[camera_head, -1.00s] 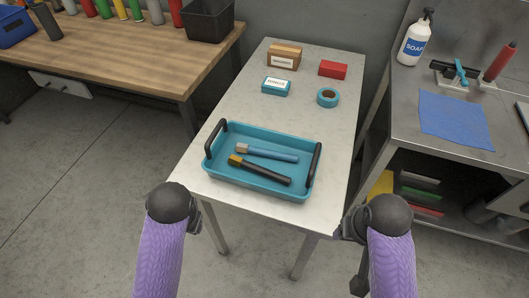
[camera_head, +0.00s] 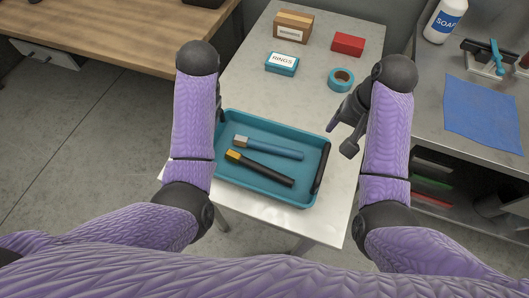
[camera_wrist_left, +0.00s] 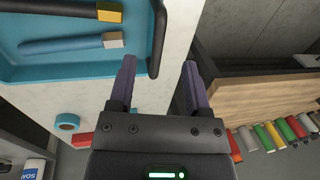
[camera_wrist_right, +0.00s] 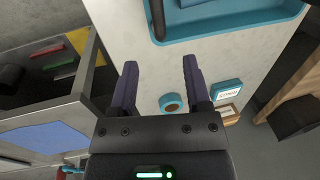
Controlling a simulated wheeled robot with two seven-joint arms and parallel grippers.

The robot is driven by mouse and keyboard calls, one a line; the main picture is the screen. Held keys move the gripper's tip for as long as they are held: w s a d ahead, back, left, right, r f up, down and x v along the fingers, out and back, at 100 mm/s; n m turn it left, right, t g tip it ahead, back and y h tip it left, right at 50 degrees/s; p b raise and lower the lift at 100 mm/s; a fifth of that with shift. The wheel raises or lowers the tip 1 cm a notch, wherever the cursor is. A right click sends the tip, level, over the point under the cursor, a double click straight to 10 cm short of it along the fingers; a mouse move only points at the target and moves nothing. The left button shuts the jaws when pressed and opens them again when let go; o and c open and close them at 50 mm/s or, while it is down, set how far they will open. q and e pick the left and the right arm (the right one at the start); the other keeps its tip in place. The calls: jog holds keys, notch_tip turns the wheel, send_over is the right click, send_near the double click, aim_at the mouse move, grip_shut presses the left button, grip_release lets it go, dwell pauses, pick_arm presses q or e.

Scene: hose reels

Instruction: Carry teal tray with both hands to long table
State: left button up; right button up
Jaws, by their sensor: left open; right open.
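The teal tray (camera_head: 264,195) lies flat on the near end of a pale table, with a blue-handled tool (camera_head: 270,148) and a black-handled tool (camera_head: 262,169) in it. Its right black handle (camera_head: 321,168) shows; my left arm hides the left one in the head view. My left gripper (camera_wrist_left: 158,75) is open; the tray's handle (camera_wrist_left: 158,40) lies just beyond its fingertips, apart from them. My right gripper (camera_head: 340,140) is open and empty beside the tray's right side. In the right wrist view, the right handle (camera_wrist_right: 157,20) is ahead of the fingers (camera_wrist_right: 160,75).
A cardboard box (camera_head: 293,26), red box (camera_head: 348,44), labelled teal box (camera_head: 282,62) and tape roll (camera_head: 341,79) stand farther back on the pale table. A long wooden table (camera_head: 110,45) is at the left. A metal bench with a blue cloth (camera_head: 482,113) is at the right.

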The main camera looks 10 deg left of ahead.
aim_at(328, 147)
pick_arm(q)
jog(key=f, duration=0.3)
jog(key=a+f, duration=0.1)
jog(key=f, duration=0.4)
jog(key=shift+w+a+f, duration=0.2)
jog(key=shift+a+f, duration=0.1)
jog(key=shift+a, duration=0.05)
pick_arm(e)
jog(key=f, duration=0.3)
jog(key=a+f, duration=0.1)
jog(key=f, duration=0.4)
jog(key=shift+w+a+f, duration=0.2)
jog(key=shift+a+f, duration=0.1)
jog(key=shift+a, duration=0.05)
pick_arm(q)
grip_shut()
pick_arm(e)
grip_shut()
